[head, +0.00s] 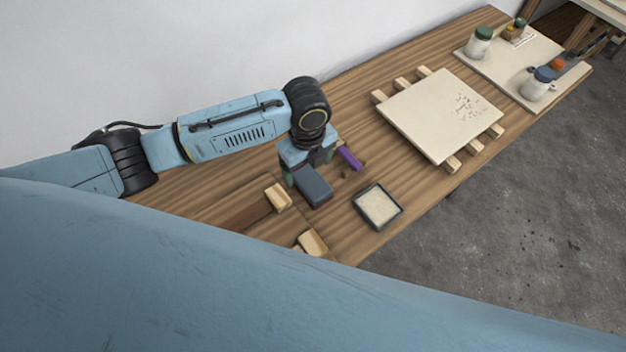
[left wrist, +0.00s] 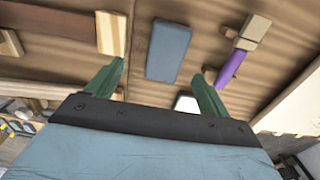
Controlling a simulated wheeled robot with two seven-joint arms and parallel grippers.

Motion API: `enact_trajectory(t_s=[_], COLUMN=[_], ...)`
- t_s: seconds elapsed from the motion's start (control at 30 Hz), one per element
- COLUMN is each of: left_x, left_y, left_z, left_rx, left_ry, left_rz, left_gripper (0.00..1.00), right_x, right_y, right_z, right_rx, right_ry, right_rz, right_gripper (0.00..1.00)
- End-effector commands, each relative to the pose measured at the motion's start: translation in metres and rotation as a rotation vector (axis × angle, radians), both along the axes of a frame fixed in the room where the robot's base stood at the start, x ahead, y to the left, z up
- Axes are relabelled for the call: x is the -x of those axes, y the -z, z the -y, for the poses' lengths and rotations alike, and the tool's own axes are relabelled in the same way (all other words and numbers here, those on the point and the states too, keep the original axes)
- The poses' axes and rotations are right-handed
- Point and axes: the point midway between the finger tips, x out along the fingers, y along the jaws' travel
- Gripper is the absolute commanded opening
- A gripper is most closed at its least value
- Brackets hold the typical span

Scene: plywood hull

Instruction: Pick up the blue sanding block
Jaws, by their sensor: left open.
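The blue sanding block (head: 315,187) lies flat on the wooden bench, a dark grey-blue rectangular slab. My left gripper (head: 305,168) is directly over its far end, pointing down. In the left wrist view the block (left wrist: 168,50) shows between and beyond the open green fingers (left wrist: 158,70), and neither finger visibly touches it. The gripper is empty. The gripper hides part of the block's far end in the head view. My right gripper does not show.
A purple-handled tool (head: 349,156) lies close to the block's far right. A shallow dark tray (head: 378,206) stands to its right. Wooden blocks (head: 278,197) lie at left. A pale board (head: 440,110) rests on strips, with jars (head: 479,42) further back.

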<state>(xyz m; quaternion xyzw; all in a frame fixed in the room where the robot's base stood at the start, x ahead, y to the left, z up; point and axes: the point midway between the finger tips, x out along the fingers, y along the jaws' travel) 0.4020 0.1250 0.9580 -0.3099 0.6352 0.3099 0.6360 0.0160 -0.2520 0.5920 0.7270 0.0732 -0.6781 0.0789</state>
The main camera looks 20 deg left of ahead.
Motion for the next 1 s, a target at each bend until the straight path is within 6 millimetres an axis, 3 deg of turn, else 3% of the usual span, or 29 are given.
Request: enact_trajectory(t_s=[0.1,0.37,0.6,0.93,1.0], left_x=[0.0,-0.001,-0.003,-0.003,-0.003], left_y=[0.018,0.037,0.071,0.078,0.078], left_z=[0.001,0.003,0.008,0.007,0.007], left_rx=[0.0,0.0,-0.001,0.0,0.0], left_ry=[-0.002,-0.001,-0.001,0.0,0.0], left_rz=[-0.001,0.0,-0.001,0.001,0.002], left_gripper=[0.8,0.8,0.8,0.8,0.72], right_x=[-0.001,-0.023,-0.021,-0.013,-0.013], right_y=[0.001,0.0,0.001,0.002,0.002], right_z=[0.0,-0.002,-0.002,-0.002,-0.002], right_rx=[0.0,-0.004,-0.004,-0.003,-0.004], right_ry=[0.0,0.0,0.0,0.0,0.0], right_rz=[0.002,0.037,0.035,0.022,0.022], right_gripper=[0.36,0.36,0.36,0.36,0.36])
